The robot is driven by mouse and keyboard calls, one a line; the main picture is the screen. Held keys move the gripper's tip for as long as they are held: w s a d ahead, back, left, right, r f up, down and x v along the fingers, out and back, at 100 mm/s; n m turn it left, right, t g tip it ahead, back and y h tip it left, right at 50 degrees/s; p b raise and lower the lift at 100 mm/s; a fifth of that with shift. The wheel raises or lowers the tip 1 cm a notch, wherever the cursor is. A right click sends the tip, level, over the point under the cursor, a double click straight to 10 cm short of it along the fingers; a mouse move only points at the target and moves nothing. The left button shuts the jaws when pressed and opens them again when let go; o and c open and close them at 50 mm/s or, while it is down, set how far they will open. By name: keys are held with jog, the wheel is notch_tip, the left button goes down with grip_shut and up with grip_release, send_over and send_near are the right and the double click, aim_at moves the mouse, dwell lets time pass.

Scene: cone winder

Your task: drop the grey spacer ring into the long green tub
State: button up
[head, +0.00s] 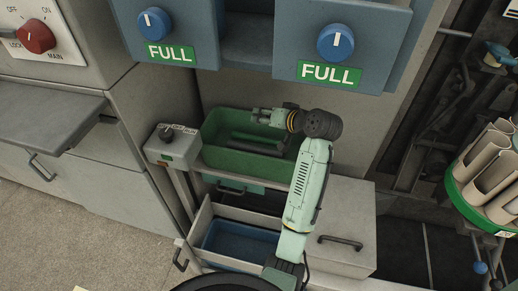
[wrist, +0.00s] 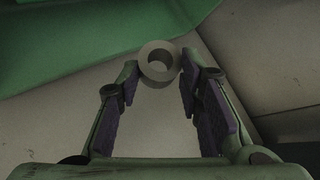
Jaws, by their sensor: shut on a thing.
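The grey spacer ring (wrist: 150,76) is held between the fingertips of my gripper (wrist: 158,78), its round hole facing the wrist camera. My gripper (head: 262,115) is shut on it, and in the head view it is over the far rim of the long green tub. The ring is too small to make out clearly there. The long green tub (head: 225,160) stands below, with dark bar-like shapes inside it. In the wrist view the tub (wrist: 90,40) fills the upper left, and the ring appears just off its edge against a pale grey surface.
A small grey switch box (head: 172,145) stands at the tub's left. Below are an open drawer with a blue bin (head: 240,240) and a grey cabinet (head: 345,225). Blue panels with FULL labels (head: 330,75) overhang behind. A green carousel of tubes (head: 490,180) is at right.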

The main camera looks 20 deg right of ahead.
jog(key=o, duration=1.1)
jog(key=shift+o, duration=0.2)
jog(key=shift+s+r, duration=0.1)
jog(key=v, duration=1.2)
